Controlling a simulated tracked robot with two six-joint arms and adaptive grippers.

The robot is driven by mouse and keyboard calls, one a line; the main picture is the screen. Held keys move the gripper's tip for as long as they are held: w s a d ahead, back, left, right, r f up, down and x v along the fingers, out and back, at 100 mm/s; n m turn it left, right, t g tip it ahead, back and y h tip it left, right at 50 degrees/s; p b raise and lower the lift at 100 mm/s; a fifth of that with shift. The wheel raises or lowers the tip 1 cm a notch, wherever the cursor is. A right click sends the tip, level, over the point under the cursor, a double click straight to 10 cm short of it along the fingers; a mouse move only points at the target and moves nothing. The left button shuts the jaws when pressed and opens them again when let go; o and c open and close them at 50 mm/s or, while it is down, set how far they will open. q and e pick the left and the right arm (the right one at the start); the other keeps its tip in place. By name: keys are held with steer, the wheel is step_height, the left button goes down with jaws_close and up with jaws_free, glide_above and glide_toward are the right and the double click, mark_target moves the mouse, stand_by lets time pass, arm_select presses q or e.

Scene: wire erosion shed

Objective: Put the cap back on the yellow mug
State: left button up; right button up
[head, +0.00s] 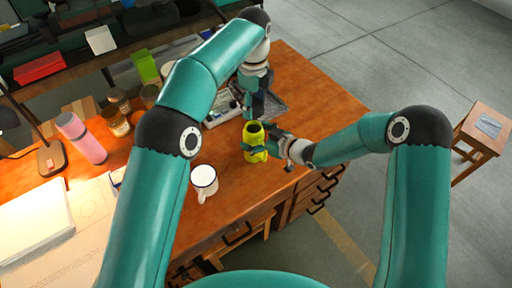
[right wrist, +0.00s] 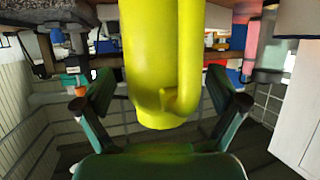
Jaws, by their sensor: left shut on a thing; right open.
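My left gripper (head: 254,108) points down just behind and above the mug. It is shut on the cap, which its dark fingers and the arm hide.
A white mug (head: 204,182) stands in front left on the desk (head: 300,100). A pink bottle (head: 82,138), brown jars (head: 115,120) and a lamp (head: 50,156) stand at left. The desk's right part is clear.

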steer(key=c, duration=1.8)
arm_select(q)
glide_above(254, 122)
steer(key=s, duration=0.2)
steer(key=shift+s+f, duration=0.15)
steer(key=shift+f, duration=2.3)
steer(key=shift+f, duration=0.1)
steer(key=shift+f, duration=0.8)
steer(key=shift+f, duration=0.55)
arm_select(e)
jaws_close()
